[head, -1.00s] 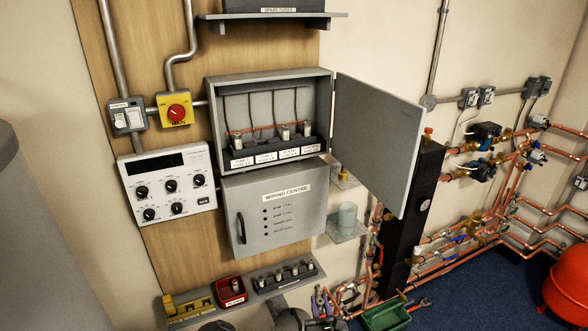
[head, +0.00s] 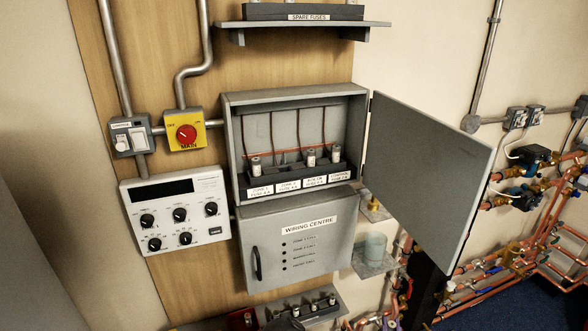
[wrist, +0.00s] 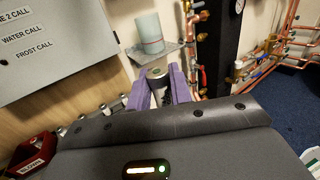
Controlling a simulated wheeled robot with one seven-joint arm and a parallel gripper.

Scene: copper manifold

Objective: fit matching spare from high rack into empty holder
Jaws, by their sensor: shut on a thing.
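In the wrist view, my gripper (wrist: 158,86) has its purple fingers shut on a small cylinder with a dark, grey-centred end, apparently a fuse (wrist: 157,73); its marking cannot be read. In the head view, the open fuse box (head: 229,135) has a row of holders. Fuses stand in the left holder (head: 255,168) and in the two right ones (head: 311,158). The second holder from the left (head: 283,165) shows no fuse. The high spare fuses rack (head: 270,13) is cut off by the top edge. My gripper is not clearly visible in the head view.
The box door (head: 430,180) swings out to the right. The closed wiring centre (head: 290,250) is below. A pale cup (wrist: 149,30) stands on a small bracket beyond my fingers. A red blown-fuse bin (wrist: 32,155) and a lower fuse rack (head: 300,310) are low down.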

